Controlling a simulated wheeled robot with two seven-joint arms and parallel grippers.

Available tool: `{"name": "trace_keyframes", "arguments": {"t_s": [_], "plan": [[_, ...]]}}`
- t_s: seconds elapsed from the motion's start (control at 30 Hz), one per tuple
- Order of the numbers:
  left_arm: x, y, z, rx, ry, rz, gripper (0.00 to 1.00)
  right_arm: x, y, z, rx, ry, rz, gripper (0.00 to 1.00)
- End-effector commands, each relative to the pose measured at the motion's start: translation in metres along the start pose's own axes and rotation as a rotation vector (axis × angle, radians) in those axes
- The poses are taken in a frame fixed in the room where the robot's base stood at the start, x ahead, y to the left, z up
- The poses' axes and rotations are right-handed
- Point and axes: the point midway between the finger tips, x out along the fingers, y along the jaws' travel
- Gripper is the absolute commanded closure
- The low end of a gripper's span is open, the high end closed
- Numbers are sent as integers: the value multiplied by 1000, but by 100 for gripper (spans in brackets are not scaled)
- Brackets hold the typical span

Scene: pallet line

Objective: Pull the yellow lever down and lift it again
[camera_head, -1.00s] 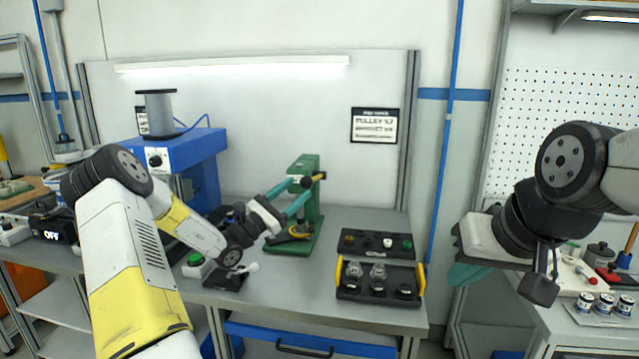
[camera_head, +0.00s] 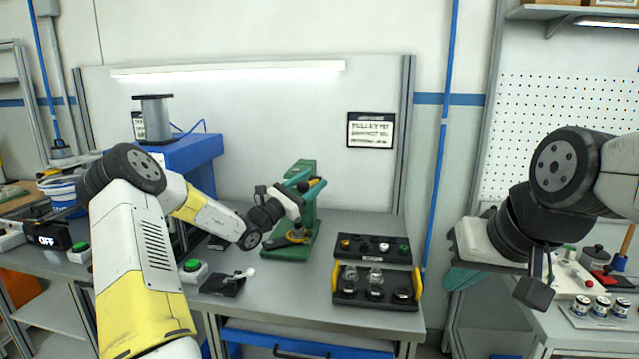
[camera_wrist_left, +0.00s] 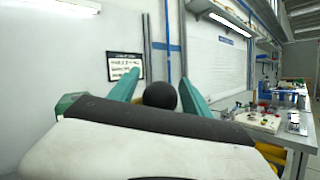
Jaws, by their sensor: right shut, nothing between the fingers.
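The green press (camera_head: 302,228) stands on the bench with its yellow lever (camera_head: 316,183) near the top, partly hidden by my gripper. The lever's black ball knob (camera_wrist_left: 160,95) shows between my left fingers in the left wrist view. My left gripper (camera_head: 304,181) is at the lever, its teal fingers apart on either side of the knob; contact with the knob cannot be made out. My right gripper (camera_head: 464,277) is far right of the press, shut and empty, partly hidden by its wrist.
A black tray with yellow handles (camera_head: 375,308) and a black button panel (camera_head: 375,259) lie right of the press. A blue machine (camera_head: 190,152) stands on the left. A green button box (camera_head: 191,271) and small black switch plate (camera_head: 222,286) are near the front edge.

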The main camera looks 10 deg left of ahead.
Motion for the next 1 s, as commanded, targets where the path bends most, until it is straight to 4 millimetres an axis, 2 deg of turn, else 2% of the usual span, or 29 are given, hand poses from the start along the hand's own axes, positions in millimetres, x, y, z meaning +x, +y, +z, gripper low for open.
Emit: {"name": "trace_keyframes", "arguments": {"t_s": [0.03,0.2,0.27,0.3,1.0], "plan": [[0,0,0,0,0,0,53,0,0,0,0,0,0,100],[0,0,0,1,0,0,86,0,0,0,0,0,0,100],[0,0,0,1,0,0,98,0,0,0,0,0,0,100],[0,0,0,1,0,0,100,0,0,0,0,0,0,100],[-1,0,0,1,0,0,100,0,0,0,0,0,0,100]]}}
